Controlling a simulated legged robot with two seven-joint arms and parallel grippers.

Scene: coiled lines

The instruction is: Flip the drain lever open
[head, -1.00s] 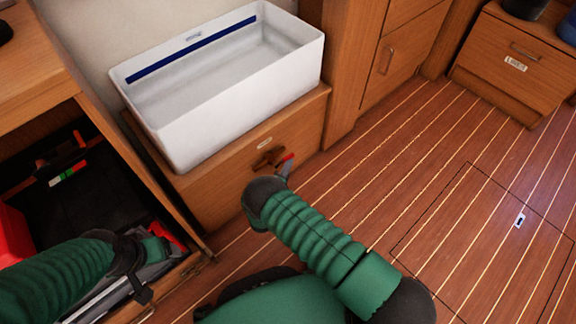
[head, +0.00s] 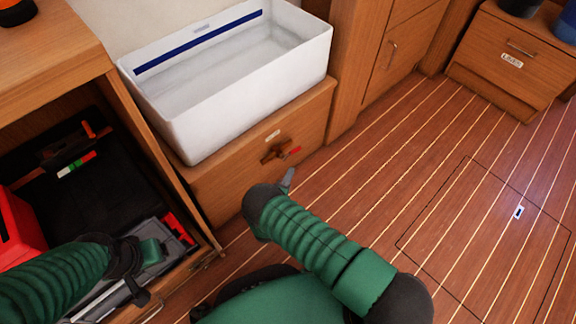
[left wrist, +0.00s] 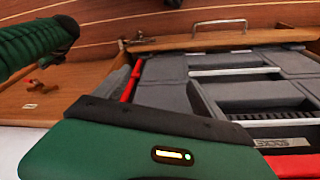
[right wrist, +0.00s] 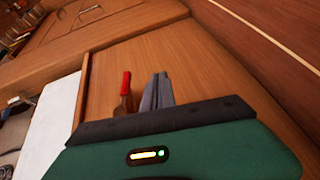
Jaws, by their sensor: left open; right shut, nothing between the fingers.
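The drain lever (head: 277,152) is a brown fitting with a red-tipped handle on the wooden front below the white basin. Its red tip (head: 295,150) points right in the head view. My right gripper (head: 288,178) is shut and empty, just below the lever and apart from it. In the right wrist view, the red handle (right wrist: 126,83) stands left of the shut grey fingers (right wrist: 157,92), and the gripper body hides its lower part. My left gripper (head: 160,252) is open over the toolbox in the open locker. Its fingers are hard to make out.
The white basin (head: 180,125) sits on the wooden cabinet (head: 225,190) above the lever. A grey compartment tray (left wrist: 250,95) lies under my left gripper, beside a red case (head: 20,230). The striped floor to the right (head: 400,170) is clear.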

